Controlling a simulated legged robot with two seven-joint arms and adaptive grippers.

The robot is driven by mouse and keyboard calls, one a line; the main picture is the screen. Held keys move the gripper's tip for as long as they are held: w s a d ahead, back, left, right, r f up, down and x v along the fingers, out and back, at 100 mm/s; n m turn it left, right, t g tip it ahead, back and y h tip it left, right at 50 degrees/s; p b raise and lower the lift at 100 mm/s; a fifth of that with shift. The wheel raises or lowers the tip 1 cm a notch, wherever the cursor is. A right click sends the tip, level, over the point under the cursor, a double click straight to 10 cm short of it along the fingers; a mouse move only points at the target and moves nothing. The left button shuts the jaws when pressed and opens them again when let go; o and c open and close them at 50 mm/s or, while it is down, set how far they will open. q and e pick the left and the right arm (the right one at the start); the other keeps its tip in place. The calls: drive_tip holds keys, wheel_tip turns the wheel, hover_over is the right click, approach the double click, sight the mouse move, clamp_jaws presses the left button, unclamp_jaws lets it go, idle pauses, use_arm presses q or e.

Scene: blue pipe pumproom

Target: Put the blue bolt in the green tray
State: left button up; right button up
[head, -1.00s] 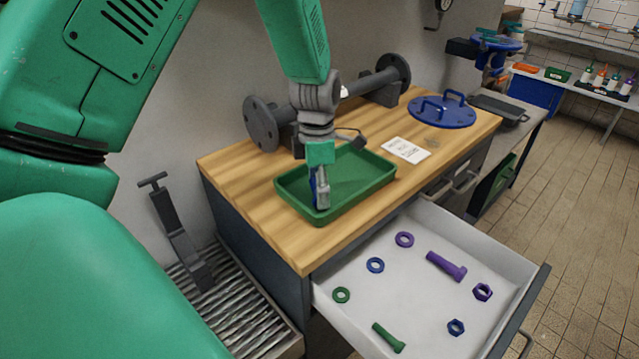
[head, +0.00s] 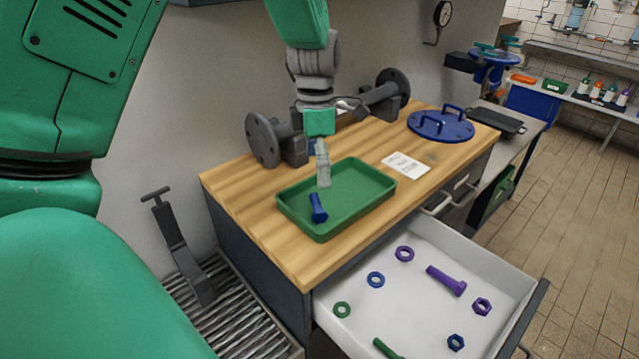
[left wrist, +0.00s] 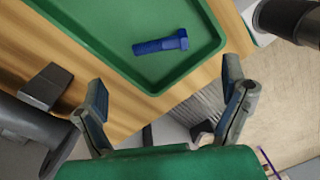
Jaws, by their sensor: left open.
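The blue bolt (head: 318,208) lies on its side in the green tray (head: 362,207), near the tray's front left corner. The tray rests on the wooden worktop. My left gripper (head: 323,180) is above the tray, apart from the bolt and behind it in the head view. In the left wrist view the bolt (left wrist: 160,45) lies on the tray floor (left wrist: 110,22), beyond the spread, empty fingers (left wrist: 165,100). My right gripper is in neither view.
An open drawer (head: 405,311) below the worktop (head: 285,247) holds purple, blue and green nuts, washers and bolts. A dark flanged pipe (head: 262,140) stands behind the tray. A blue lid (head: 440,125) and a white card (head: 406,165) lie to the right.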

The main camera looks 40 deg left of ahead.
use_arm(q)
drive_tip(key=shift+r, duration=1.4)
